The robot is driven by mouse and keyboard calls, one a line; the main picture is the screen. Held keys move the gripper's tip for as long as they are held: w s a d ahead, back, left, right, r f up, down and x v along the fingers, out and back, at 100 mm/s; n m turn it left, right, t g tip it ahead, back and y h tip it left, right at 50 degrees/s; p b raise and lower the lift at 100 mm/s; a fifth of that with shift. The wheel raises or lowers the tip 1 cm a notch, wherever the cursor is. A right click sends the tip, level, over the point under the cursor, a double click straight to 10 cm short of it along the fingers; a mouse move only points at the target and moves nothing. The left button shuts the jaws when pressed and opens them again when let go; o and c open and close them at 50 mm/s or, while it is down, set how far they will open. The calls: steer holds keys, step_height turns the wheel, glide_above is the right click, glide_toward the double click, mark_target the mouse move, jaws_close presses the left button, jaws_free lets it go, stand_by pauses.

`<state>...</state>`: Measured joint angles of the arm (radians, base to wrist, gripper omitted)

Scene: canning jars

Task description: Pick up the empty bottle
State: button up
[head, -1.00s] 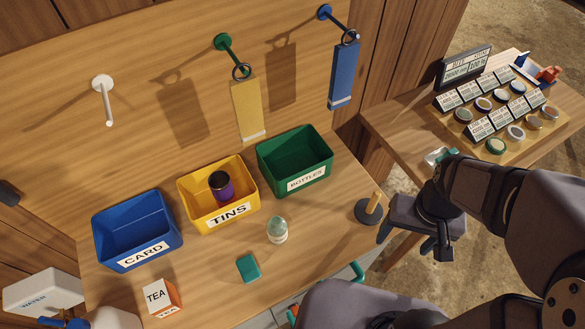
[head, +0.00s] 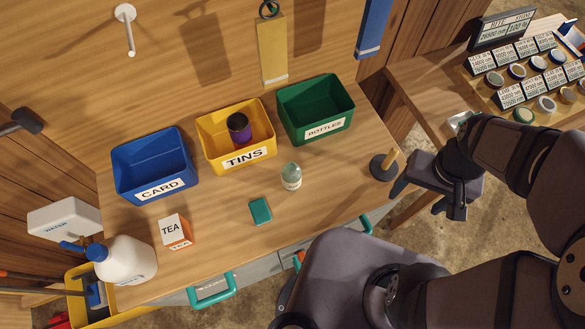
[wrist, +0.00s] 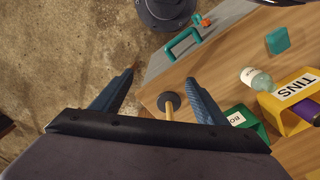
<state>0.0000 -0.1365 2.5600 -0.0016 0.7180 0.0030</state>
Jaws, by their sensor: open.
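The empty bottle (head: 291,177) is small, pale green and clear with a label. It stands on the wooden bench in front of the yellow bin and the green bin. It also shows in the wrist view (wrist: 257,79), right of my gripper (wrist: 163,90). The gripper's two blue fingers are wide apart with nothing held between them. In the head view my gripper (head: 449,210) is right of the bench, well away from the bottle.
The blue CARD bin (head: 155,167), yellow TINS bin (head: 211,122) holding a dark tin (head: 239,128), and green BOTTLES bin (head: 316,108) line the bench. A teal block (head: 260,211), tea box (head: 175,231), white jug (head: 127,262) and wooden-peg stand (head: 384,166) are nearby.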

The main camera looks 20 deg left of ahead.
mark_target(291, 167)
steer(key=shift+c, duration=0.4)
stand_by(0.3)
steer(key=w+a+f+n+b, duration=0.1)
steer(key=w+a+f+n, duration=0.15)
steer(key=a+n, duration=0.45)
steer(key=w+a+f+n, duration=0.1)
steer(key=w+a+n, duration=0.2)
steer(key=a+n, duration=0.45)
steer(key=s+a+f+n, duration=0.1)
steer(key=a+f+n, duration=0.1)
steer(key=a+n, duration=0.2)
steer(key=s+a+f+n, duration=0.1)
steer(key=a+n, duration=0.4)
steer(key=n, duration=0.3)
steer(key=s+a+f+n+b, duration=0.1)
steer(key=a+f+n, duration=0.1)
steer(key=a+n, duration=0.3)
steer(key=shift+s+a+f+n, duration=0.15)
steer(key=shift+s+f+n, duration=0.15)
steer(key=shift+n, duration=0.55)
steer(key=shift+s+a+f+n, duration=0.2)
steer(key=shift+a+f+n, duration=0.05)
steer(key=shift+a+n, duration=0.25)
steer(key=shift+d+f+p, duration=0.15)
steer(key=shift+f+p, duration=0.7)
steer(key=shift+f, duration=0.8)
steer(key=shift+w+f+p, duration=0.1)
steer(key=shift+f+p, duration=0.55)
steer(key=shift+f, duration=1.35)
steer(key=c, duration=1.2)
